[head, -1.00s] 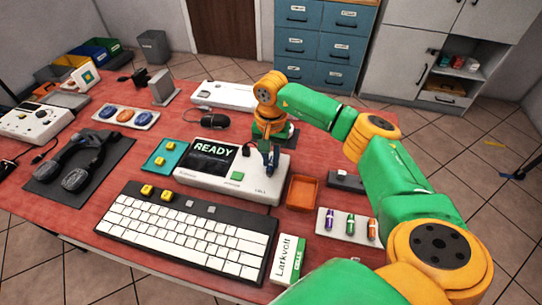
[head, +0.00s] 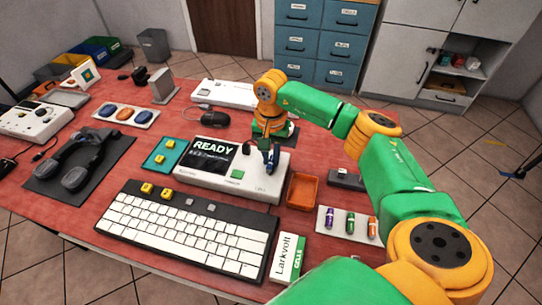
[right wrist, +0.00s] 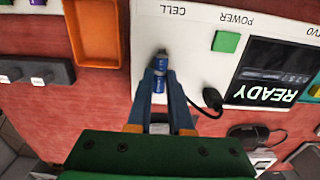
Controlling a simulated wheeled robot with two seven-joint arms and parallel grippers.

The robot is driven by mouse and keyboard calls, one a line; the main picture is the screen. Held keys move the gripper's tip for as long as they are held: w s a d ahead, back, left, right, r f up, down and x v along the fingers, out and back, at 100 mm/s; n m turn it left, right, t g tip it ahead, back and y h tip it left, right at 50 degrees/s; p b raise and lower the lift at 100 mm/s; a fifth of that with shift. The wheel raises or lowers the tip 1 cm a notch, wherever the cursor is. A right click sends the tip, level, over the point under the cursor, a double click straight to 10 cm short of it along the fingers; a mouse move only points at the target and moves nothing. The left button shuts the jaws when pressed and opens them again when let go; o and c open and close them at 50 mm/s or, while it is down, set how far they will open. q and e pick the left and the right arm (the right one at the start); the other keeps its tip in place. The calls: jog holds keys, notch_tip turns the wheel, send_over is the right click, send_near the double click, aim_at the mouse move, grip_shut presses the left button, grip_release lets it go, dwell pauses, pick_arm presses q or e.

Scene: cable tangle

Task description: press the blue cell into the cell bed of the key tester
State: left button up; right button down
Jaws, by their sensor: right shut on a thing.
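The key tester (head: 222,185) is a white box with a screen reading READY, a green power button and a cell area at its right end. My right gripper (head: 272,162) is over that right end, fingers pointing down. In the right wrist view my right gripper (right wrist: 160,98) is shut on the blue cell (right wrist: 159,82), below the CELL label. The cell bed is mostly hidden by the fingers and cell, and I cannot tell whether the cell is seated in it. My left gripper is not in view.
An orange tray (head: 302,191) stands just right of the tester. A white holder (head: 340,238) with purple, green and orange cells lies nearer. A keyboard (head: 188,228) is in front, a teal tray (head: 164,156) to the left. A black cable plug (right wrist: 212,98) is close to the gripper.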

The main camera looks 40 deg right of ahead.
jog(key=shift+f+b, duration=0.45)
jog(key=shift+f, duration=0.05)
dwell(0.4)
jog(key=c, duration=1.1)
grip_release()
jog(key=shift+r, duration=0.2)
jog(key=shift+r+p, duration=1.45)
jog(key=shift+r, duration=0.2)
